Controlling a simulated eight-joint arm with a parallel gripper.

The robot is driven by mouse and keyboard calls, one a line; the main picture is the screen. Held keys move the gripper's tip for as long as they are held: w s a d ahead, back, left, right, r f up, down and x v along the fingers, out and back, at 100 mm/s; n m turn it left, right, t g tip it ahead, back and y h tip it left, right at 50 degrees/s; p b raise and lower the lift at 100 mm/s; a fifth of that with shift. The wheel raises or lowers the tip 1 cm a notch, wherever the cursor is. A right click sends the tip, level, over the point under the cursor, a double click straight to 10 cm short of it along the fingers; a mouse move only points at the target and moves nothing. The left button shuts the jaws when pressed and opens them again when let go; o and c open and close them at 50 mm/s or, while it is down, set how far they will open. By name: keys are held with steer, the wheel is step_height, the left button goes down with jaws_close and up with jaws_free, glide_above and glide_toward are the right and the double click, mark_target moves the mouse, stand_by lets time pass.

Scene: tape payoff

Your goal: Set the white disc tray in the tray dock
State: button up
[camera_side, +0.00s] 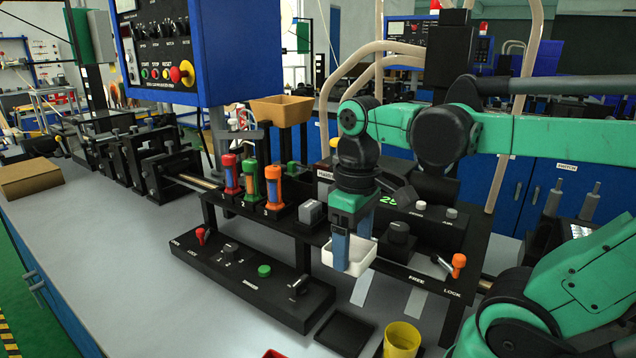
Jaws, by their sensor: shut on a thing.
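The white disc tray (364,262) is a small, open, box-like tray, in the middle of the view. My gripper (347,258) points down with its blue fingers, shut on the tray at its near wall. The tray hangs in front of the black control panel, apparently above the bench. A black square plate with a low rim (345,333) lies on the bench below and is empty; it looks like the tray dock, but I cannot read a label. The near finger hides part of the tray.
A yellow cup (401,340) stands right of the black plate. A low black control box (250,275) is to the left. An orange-handled lever (457,262) is on the right. Red, green and orange cylinders (251,183) stand behind.

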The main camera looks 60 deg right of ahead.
mark_target(347, 334)
step_height(347, 334, down, 15)
steer(key=shift+r, duration=0.15)
stand_by(0.6)
steer(key=o, duration=1.2)
steer(key=shift+r, duration=0.1)
step_height(347, 334, up, 12)
steer(key=shift+f, duration=0.2)
steer(key=w+a+t, duration=0.1)
steer(key=w+t, duration=0.1)
steer(key=w+a+t, duration=0.1)
steer(key=t, duration=0.1)
steer(key=w+a+t, duration=0.2)
steer(key=t, duration=0.1)
steer(key=shift+w+r, duration=0.25)
steer(key=shift+w, duration=0.1)
